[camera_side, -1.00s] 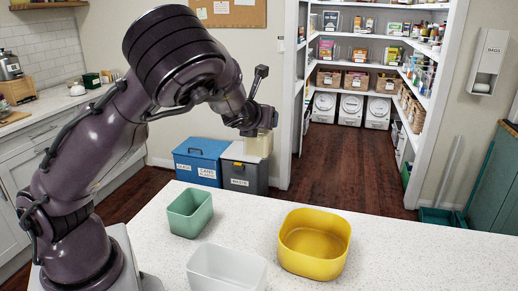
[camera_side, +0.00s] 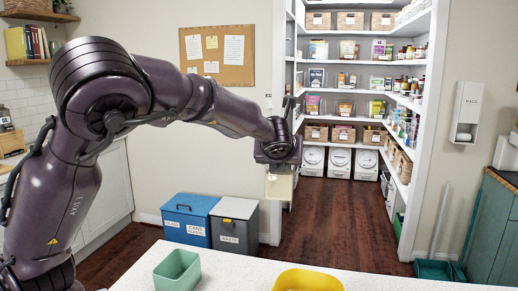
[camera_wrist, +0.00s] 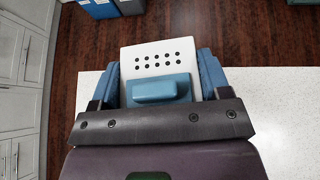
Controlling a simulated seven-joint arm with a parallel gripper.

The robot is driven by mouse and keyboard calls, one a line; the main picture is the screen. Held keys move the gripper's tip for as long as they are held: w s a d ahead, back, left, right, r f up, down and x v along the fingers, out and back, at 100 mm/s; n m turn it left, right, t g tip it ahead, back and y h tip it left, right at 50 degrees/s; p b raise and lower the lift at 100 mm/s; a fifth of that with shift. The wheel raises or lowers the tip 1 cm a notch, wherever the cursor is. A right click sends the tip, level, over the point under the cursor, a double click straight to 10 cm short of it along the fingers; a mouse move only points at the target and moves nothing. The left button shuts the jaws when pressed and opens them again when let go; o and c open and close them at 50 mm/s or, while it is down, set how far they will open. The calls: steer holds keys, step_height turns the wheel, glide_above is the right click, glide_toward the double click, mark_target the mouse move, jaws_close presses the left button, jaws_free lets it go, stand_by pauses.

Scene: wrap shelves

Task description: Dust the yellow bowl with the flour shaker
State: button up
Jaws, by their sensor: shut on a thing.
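My gripper (camera_side: 279,168) is shut on the flour shaker (camera_side: 280,187), a pale cream block in the side view. In the wrist view the shaker (camera_wrist: 158,58) shows a white face with two rows of dark holes and a blue raised block, between my gripper's blue fingers (camera_wrist: 160,78). The yellow bowl (camera_side: 308,277) is at the bottom edge of the side view, mostly cut off. The shaker is held in the air, above and slightly left of the bowl in that picture. The bowl does not show in the wrist view, and its inside is barely visible.
A green tub (camera_side: 177,272) stands on the white speckled counter (camera_side: 228,268), left of the bowl. Blue (camera_side: 188,219) and grey (camera_side: 235,224) waste bins stand on the floor beyond the counter. Pantry shelves (camera_side: 350,95) are at the back. The counter between tub and bowl is clear.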

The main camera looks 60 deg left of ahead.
steer(key=d, duration=0.4)
steer(key=d+n+g, duration=0.1)
steer(key=d, duration=0.3)
steer(key=w+d+n+g, duration=0.1)
steer(key=d, duration=0.3)
steer(key=shift+w+d, duration=0.1)
steer(key=s+d+r+n+g, duration=0.2)
steer(key=s+d, duration=0.1)
steer(key=d, duration=0.5)
steer(key=shift+s+d+r+n+g, duration=0.2)
steer(key=shift+d+r+n+g, duration=0.1)
steer(key=shift+d+g, duration=0.1)
steer(key=a+f+g+h, duration=0.1)
steer(key=a+f+h, duration=0.2)
steer(key=f, duration=1.7)
steer(key=shift+w+f+g+h, duration=0.35)
steer(key=shift+w+h, duration=0.1)
steer(key=shift+h, duration=0.65)
steer(key=shift+a+f+h, duration=0.3)
steer(key=shift+f+h, duration=0.1)
steer(key=shift+w+a+f+g+h, duration=0.1)
steer(key=shift+f+g+h, duration=0.15)
steer(key=shift+f+h, duration=0.45)
steer(key=shift+w+a+f+g+h, duration=0.1)
steer(key=shift+f+g+h, duration=0.1)
steer(key=shift+f+h, duration=0.5)
